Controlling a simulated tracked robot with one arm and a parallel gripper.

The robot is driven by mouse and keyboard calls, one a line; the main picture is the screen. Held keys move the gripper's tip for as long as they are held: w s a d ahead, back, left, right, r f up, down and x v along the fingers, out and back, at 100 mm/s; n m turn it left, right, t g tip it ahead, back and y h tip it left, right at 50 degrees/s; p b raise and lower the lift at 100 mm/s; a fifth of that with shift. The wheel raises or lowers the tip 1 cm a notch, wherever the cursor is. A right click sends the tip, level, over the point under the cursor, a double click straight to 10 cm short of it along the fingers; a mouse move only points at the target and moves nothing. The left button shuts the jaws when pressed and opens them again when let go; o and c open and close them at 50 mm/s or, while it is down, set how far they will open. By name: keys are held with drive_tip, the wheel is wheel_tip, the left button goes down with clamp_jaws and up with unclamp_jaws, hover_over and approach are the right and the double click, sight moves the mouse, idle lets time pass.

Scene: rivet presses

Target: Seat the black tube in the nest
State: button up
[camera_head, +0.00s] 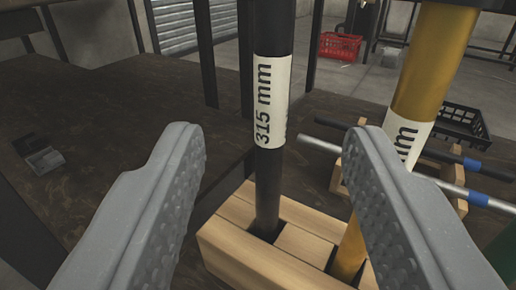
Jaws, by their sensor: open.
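The black tube (268,185) stands upright in a wooden block holder (225,250), its lower end inside a square hole. A white label on it reads "315 mm". Its top runs out of the picture. My gripper (275,140) is open, with one grey finger on each side of the black tube in the picture. I see no contact between the fingers and the tube. No nest can be made out in this view.
A yellow tube (431,65) stands in the same holder, close on the right, partly behind my right finger. Metal and dark rods (445,185) lie on a wooden rack at right. A black crate (460,125) and a red basket (340,46) are farther back. A small metal object (45,160) lies left on the dark tabletop.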

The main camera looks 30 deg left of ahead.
sight(273, 77)
drive_tip(key=shift+b+x, duration=1.2)
drive_tip(key=shift+x, duration=4.05)
clamp_jaws()
